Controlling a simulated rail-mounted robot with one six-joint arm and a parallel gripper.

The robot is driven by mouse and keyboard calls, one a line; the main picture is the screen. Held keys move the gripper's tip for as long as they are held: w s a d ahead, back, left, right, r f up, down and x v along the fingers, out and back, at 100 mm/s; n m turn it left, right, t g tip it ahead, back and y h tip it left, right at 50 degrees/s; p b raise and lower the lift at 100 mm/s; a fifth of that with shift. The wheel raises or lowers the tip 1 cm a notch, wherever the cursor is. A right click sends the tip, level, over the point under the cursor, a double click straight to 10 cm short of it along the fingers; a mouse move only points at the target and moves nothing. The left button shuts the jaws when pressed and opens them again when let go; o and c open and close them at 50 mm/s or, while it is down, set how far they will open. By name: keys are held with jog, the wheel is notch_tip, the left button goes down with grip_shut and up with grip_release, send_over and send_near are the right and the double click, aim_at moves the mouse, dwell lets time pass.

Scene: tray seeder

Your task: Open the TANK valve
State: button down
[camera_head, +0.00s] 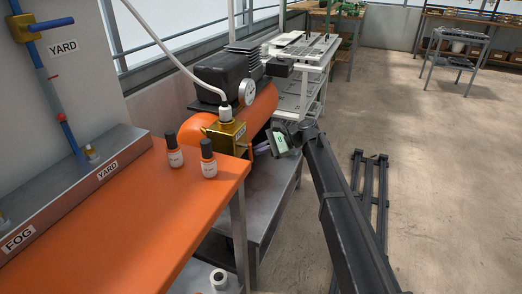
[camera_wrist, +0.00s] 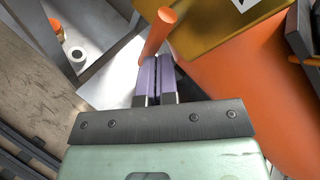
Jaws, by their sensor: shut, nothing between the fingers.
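A brass valve block (camera_head: 226,136) with a small label sits in front of the orange compressor tank (camera_head: 262,108). Its label is too small to read surely. In the wrist view the brass block (camera_wrist: 215,22) is at the top, with an orange lever (camera_wrist: 159,30) sticking out beside it. My gripper (camera_wrist: 153,60) has its two purple fingers shut together with nothing between them. The fingertips are right by the lever's lower end; I cannot tell whether they touch it. In the head view my gripper (camera_head: 259,149) is just right of the brass block, and the lever is not clearly visible.
A white hose runs into the brass block beside a round gauge (camera_head: 247,92). Two dark-capped bottles (camera_head: 174,150) (camera_head: 208,158) stand on the orange bench (camera_head: 120,215). A panel with YARD and FOG labels (camera_head: 18,239) is at left. Floor at right is mostly clear.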

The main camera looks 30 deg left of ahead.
dwell(0.3)
jog(key=w+d, duration=0.9)
jog(key=d, duration=0.1)
jog(key=shift+d+r+p, duration=0.35)
jog(key=shift+r, duration=0.1)
